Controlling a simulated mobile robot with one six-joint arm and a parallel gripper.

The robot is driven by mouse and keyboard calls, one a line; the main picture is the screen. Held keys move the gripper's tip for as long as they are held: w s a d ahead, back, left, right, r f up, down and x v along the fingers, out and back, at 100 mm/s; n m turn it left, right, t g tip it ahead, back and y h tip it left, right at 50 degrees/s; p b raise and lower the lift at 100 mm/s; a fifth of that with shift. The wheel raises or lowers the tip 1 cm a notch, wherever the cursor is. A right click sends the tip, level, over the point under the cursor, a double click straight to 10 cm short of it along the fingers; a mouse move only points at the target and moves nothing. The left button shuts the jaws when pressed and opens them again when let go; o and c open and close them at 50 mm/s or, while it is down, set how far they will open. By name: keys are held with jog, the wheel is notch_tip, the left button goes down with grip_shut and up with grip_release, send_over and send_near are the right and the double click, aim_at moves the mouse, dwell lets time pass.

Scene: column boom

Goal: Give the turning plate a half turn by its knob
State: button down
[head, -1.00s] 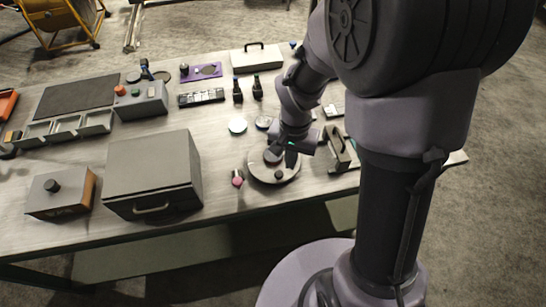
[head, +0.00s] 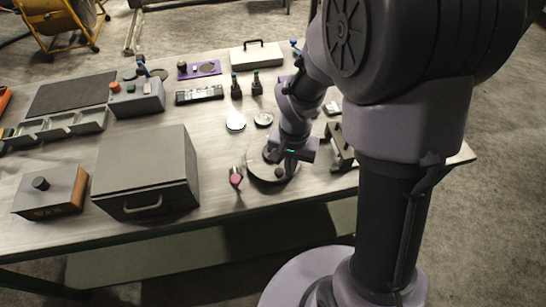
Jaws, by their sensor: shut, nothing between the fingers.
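The turning plate (head: 258,172) is a round, light grey disc near the front edge of the table, with a dark raised hub (head: 270,154) on it. A small dark knob (head: 279,173) shows near the plate's front rim. My gripper (head: 289,166) points down over the right part of the plate, close beside the knob. It is shut and empty. My gripper and wrist hide the right part of the plate. Whether the fingers touch the knob or the plate is too small to tell.
A red-ended small object (head: 235,177) lies just left of the plate. A big grey box with a handle (head: 148,170) stands farther left. A dark bracket-like object (head: 341,150) stands to the right. Two small discs, one white (head: 235,122), lie behind the plate.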

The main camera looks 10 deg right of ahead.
jog(key=shift+s+a+f, duration=0.1)
jog(key=shift+s+f, duration=0.15)
jog(key=shift+s+a, duration=0.25)
jog(key=shift+a, duration=0.05)
